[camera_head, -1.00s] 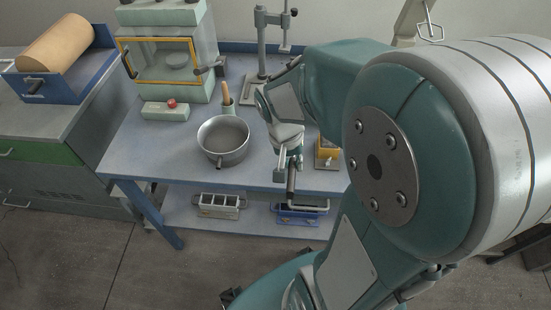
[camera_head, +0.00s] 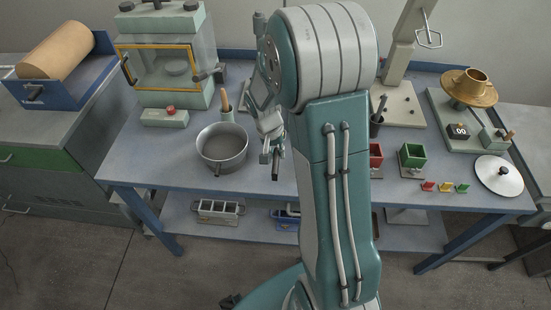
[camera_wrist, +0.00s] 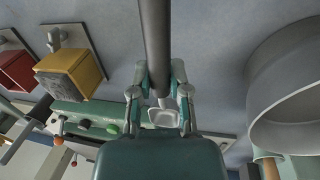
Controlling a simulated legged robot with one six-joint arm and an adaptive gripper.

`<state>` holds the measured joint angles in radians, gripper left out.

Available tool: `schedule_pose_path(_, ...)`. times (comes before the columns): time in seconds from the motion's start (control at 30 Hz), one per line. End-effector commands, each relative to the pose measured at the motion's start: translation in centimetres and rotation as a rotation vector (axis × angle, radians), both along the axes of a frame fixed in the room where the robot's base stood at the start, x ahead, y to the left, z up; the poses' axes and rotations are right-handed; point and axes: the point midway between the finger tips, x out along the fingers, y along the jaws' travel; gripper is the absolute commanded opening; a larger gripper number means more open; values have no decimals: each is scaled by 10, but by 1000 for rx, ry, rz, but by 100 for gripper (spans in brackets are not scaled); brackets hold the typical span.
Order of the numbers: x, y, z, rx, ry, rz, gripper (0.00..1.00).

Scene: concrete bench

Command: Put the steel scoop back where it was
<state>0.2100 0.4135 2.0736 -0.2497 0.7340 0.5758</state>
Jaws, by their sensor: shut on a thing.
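My gripper (camera_head: 271,150) hangs over the bench (camera_head: 160,170), just right of the steel pot (camera_head: 222,160), and is partly hidden by my arm. It is shut on the steel scoop (camera_head: 275,172), whose dark handle points down and toward the bench's front edge. In the wrist view the scoop's grey handle (camera_wrist: 155,40) runs from the top edge to between the fingers of my gripper (camera_wrist: 160,88). A small pale square piece shows just beyond the fingers; I cannot tell whether it is the scoop's bowl.
The pot wall (camera_wrist: 285,100) is close on the right in the wrist view. A yellow box (camera_wrist: 72,70) and a red box (camera_wrist: 15,70) stand left there. A holder with a wooden-handled tool (camera_head: 225,100) stands behind the pot. A green box (camera_head: 411,157) stands right of my arm.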

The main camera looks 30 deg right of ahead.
Motion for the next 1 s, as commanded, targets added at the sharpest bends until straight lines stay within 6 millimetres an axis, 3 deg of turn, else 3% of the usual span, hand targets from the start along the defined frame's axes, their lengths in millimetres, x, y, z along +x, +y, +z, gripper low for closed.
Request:
schedule_pose_path(0.17, 7, -1, -9, -1, 1, 0, 0)
schedule_pose_path(0.4, 8, -1, -40, -1, 1, 0, 0)
schedule_pose_path(0.73, 8, -1, -43, -1, 0, 0, 0)
schedule_pose_path(0.77, 8, -1, -43, -1, 0, 0, 36)
schedule_pose_path(0.8, 8, -1, -42, -1, 0, 0, 54)
schedule_pose_path(1.0, 8, -1, -42, -1, 0, -1, 57)
